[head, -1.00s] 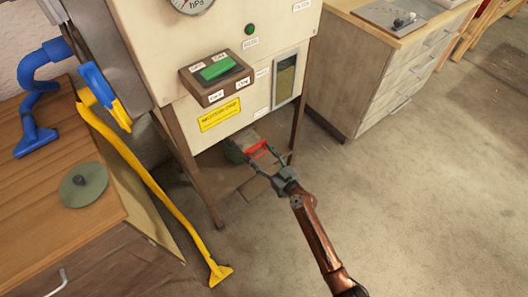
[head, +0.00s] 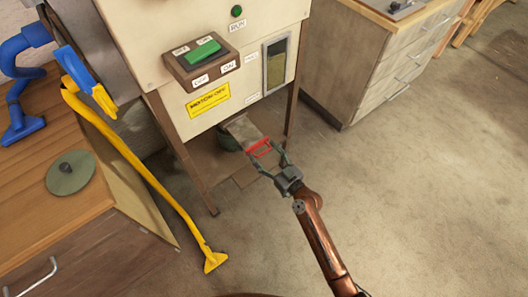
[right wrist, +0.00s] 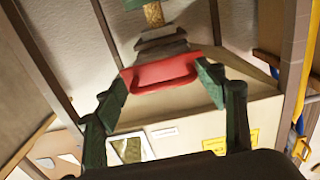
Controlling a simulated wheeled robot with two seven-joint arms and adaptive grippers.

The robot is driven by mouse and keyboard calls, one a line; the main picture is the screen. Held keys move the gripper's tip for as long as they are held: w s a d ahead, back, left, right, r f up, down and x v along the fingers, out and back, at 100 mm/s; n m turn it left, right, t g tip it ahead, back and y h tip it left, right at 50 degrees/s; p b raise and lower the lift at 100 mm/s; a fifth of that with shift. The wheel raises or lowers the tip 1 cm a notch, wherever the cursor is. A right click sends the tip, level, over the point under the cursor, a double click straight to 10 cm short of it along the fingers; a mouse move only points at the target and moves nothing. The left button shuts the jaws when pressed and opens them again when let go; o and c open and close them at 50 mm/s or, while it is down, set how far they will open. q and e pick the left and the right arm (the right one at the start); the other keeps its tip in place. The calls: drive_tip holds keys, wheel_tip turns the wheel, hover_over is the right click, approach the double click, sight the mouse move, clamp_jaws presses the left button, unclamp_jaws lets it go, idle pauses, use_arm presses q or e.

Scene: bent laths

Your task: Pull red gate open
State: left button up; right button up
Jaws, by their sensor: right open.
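In the right wrist view the red gate (right wrist: 160,74) lies between the two fingertips, very close to both. I cannot tell whether they touch it. My left gripper is not in view.
The beige machine (head: 165,45) stands on brown legs, with a green switch (head: 203,51) on its front. A yellow tube (head: 145,170) leans beside the wooden bench (head: 35,225) at left. A drawer cabinet (head: 385,65) stands at right. The floor (head: 430,190) in front is clear.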

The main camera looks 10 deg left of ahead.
drive_tip(key=shift+s, duration=0.1)
drive_tip(key=v, duration=1.2)
